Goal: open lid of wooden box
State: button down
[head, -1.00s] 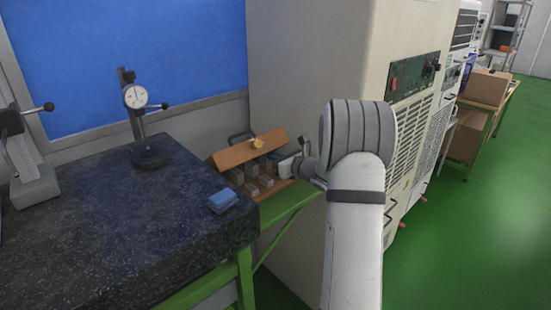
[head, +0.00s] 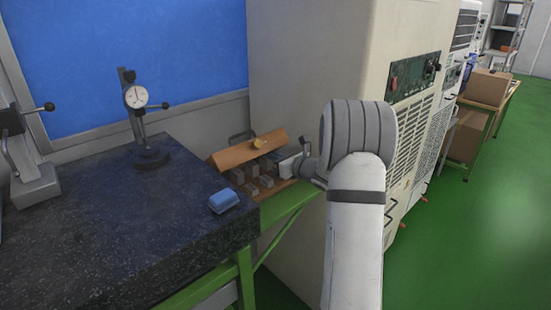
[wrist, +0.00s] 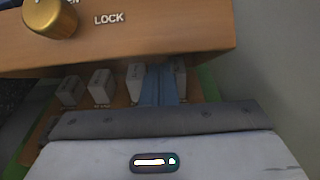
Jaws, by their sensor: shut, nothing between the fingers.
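The wooden box (head: 268,189) sits behind the dark granite slab, with several grey blocks inside it. Its lid (head: 238,155) is partly raised and tilted above the blocks, with a gap at the front. The lid carries a brass knob (head: 258,143). In the wrist view the lid (wrist: 150,35) fills the top, with the word LOCK beside the brass knob (wrist: 50,17). My gripper (head: 291,166) is at the right side of the box opening. In the wrist view its shut, empty fingers (wrist: 158,84) reach under the lid's edge among the blocks; contact with the lid is unclear.
The granite slab (head: 100,225) holds a dial gauge stand (head: 150,155) and a small blue object (head: 223,201) near its right edge. A large beige cabinet (head: 300,70) stands close behind and right of the box. Green floor is clear at the right.

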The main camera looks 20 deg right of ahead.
aim_at(274, 142)
jog(key=shift+r, duration=0.15)
jog(key=shift+w+r+p, duration=0.1)
jog(key=shift+r+p, duration=0.8)
jog(key=shift+r, duration=0.8)
jog(key=shift+w+r, duration=0.2)
jog(key=shift+r, duration=0.2)
jog(key=shift+w+a+r, duration=0.15)
jog(key=shift+w+r, duration=0.15)
jog(key=shift+w+a+r, duration=0.2)
jog(key=shift+w+a, duration=0.15)
jog(key=shift+w, duration=0.35)
jog(key=shift+w+a+r+p, duration=0.2)
jog(key=shift+w+a, duration=0.1)
jog(key=shift+w, duration=0.5)
jog(key=shift+w+a+r+p, duration=0.15)
jog(key=shift+w+a, duration=0.15)
jog(key=shift+w, duration=0.5)
jog(key=shift+w+a+r+p, duration=0.2)
jog(key=shift+w+a, duration=0.15)
jog(key=shift+w, duration=0.65)
jog(key=shift+w+a+r+p, duration=0.2)
jog(key=shift+w+a, duration=0.15)
jog(key=shift+w, duration=0.65)
jog(key=shift+w+a+r+p, duration=0.1)
jog(key=shift+w+a+r, duration=0.2)
jog(key=shift+w, duration=0.7)
jog(key=shift+f, duration=0.1)
